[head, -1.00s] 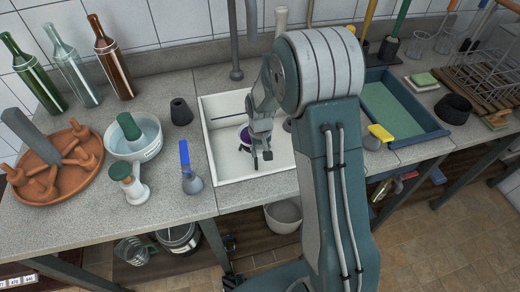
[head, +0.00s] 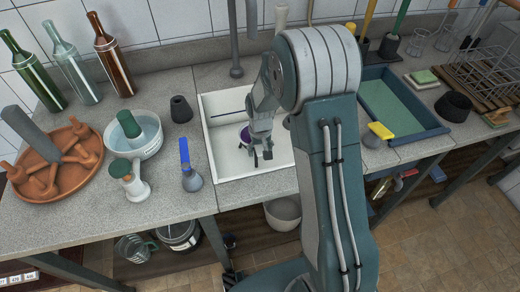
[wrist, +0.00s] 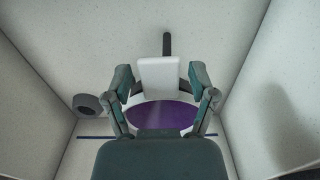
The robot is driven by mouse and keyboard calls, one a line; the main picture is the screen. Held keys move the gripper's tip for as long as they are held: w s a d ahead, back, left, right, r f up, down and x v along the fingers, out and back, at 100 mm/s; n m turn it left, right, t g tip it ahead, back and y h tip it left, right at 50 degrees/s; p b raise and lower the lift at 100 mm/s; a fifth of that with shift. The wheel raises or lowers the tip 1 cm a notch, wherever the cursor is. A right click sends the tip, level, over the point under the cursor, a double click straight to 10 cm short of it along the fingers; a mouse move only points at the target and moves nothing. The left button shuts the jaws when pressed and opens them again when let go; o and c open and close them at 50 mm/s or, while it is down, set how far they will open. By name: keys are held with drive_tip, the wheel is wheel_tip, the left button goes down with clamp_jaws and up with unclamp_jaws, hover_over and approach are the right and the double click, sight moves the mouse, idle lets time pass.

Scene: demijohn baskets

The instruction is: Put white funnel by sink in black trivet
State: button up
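My gripper (head: 262,158) points down inside the white sink (head: 213,165). In the wrist view, its two fingers (wrist: 160,84) stand apart on either side of a pale block-like piece (wrist: 160,75), with a small gap showing at each side. Below that piece is a purple disc with a white rim (wrist: 160,116); the purple also shows in the head view (head: 245,136), partly covered by my gripper. I cannot tell whether these are one object. A white upright piece (head: 281,16), possibly the funnel, stands behind the sink. A black ring-shaped item (head: 453,106), possibly the trivet, lies on the right counter.
A blue tray (head: 437,128) with a yellow-headed tool (head: 380,130) is right of the sink. A wire rack (head: 490,72) stands beyond it.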

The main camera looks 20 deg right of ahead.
idle(0.3)
wheel_tip(320, 180, up, 12)
idle(0.5)
idle(0.3)
drive_tip(key=s+r+t, duration=0.3)
drive_tip(key=s+r, duration=0.8)
drive_tip(key=r, duration=0.1)
drive_tip(key=s+r+t, duration=0.2)
drive_tip(key=s+r, duration=0.1)
drive_tip(key=s, duration=1)
drive_tip(key=shift+r+t, duration=0.4)
